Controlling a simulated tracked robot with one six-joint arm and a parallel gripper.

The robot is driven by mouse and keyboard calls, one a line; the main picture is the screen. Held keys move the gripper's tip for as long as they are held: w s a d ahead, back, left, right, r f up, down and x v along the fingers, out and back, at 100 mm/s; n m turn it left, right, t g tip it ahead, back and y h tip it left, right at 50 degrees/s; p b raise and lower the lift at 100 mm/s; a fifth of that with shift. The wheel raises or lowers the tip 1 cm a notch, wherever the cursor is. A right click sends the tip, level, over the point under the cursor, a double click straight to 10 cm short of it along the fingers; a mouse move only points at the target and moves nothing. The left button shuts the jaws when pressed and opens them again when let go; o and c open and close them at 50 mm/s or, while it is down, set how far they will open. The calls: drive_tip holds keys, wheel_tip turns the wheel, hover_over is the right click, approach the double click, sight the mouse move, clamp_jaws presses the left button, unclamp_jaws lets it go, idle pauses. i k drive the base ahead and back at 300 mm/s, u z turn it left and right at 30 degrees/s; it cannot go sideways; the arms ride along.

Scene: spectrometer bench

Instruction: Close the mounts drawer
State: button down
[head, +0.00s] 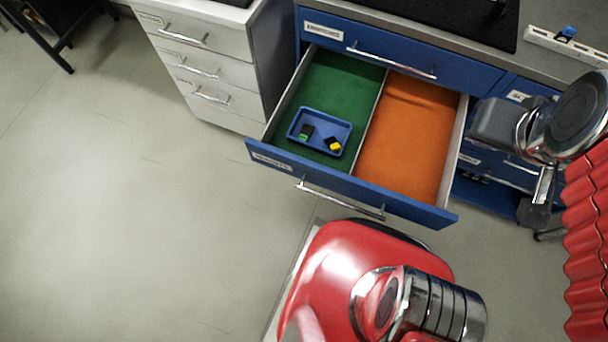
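The mounts drawer is the blue-fronted drawer (345,188), pulled far out of the blue cabinet. A label is on the left of its front, too small to read surely. Its chrome bar handle (340,198) runs along the front. A divider splits the inside into a green-lined left compartment (335,85) and an orange-lined right one (405,135). My gripper (541,200) is at the right, beyond the drawer's right side and apart from the handle. Its fingers are seen edge-on, so its opening is unclear.
A blue tray (343,124) with small dark, green and yellow pieces lies in the green compartment. A shut blue drawer (385,45) is above. A white drawer unit (205,62) stands left. Another blue drawer (510,170) is behind my arm. The floor (130,220) at left is clear.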

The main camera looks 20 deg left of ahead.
sight(399, 157)
drive_tip(key=k, duration=2.1)
drive_tip(key=u, duration=1.05)
drive_tip(key=i, duration=1)
drive_tip(key=u, duration=0.05)
